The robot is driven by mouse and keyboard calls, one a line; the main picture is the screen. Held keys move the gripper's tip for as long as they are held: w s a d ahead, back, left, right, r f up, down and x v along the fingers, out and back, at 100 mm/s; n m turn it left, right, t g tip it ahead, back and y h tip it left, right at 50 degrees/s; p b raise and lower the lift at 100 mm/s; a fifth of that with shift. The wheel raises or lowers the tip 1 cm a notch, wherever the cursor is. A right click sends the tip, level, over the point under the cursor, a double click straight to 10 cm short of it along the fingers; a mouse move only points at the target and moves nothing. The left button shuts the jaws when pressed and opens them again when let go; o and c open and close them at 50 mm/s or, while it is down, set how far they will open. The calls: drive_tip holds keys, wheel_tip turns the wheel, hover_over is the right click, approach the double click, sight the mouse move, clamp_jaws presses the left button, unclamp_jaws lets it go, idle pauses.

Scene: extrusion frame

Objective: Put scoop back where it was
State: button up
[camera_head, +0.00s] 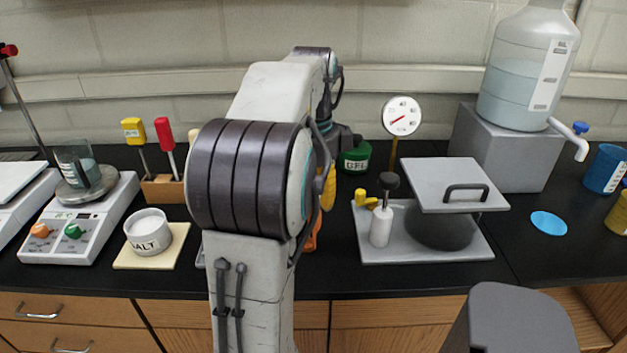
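I cannot make out a scoop for certain. A wooden holder (163,188) at the left carries a yellow-handled tool (133,130) and a red-handled tool (165,134), both upright. A pale handle top (195,136) shows beside my arm; its lower part is hidden. My arm stands across the middle and hides much of the counter behind it. A dark part (345,138) near its far end may belong to my gripper. Its fingertips are hidden, so I cannot tell if it is open or holding something. A yellow piece (329,187) and an orange piece (312,236) peek out behind the arm.
A salt dish (149,230) sits on a pale yellow pad (173,258) beside a balance (88,220) bearing a beaker (80,165). A green jar (355,160) stands behind. A grey lidded apparatus (436,183), dial gauge (401,116) and large bottle (527,70) are at right.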

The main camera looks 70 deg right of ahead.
drive_tip(key=shift+a+r, duration=0.1)
drive_tip(key=shift+r, duration=1.5)
drive_tip(key=w+a+f+n+t, duration=0.1)
drive_tip(key=w+a+f+n, duration=0.2)
drive_tip(key=w+a+n, duration=1.4)
drive_tip(key=s+a+f+n+t, duration=0.1)
drive_tip(key=a+f+n, duration=0.3)
drive_tip(key=a+n, duration=0.6)
drive_tip(key=s+a+f+n+t, duration=0.1)
drive_tip(key=s+a+f+n, duration=0.2)
drive_tip(key=a+n, duration=0.6)
drive_tip(key=shift+s+a+f+n+y, duration=0.15)
drive_tip(key=shift+a+f+n+y, duration=0.3)
drive_tip(key=shift+f, duration=0.3)
drive_tip(key=shift+r, duration=0.2)
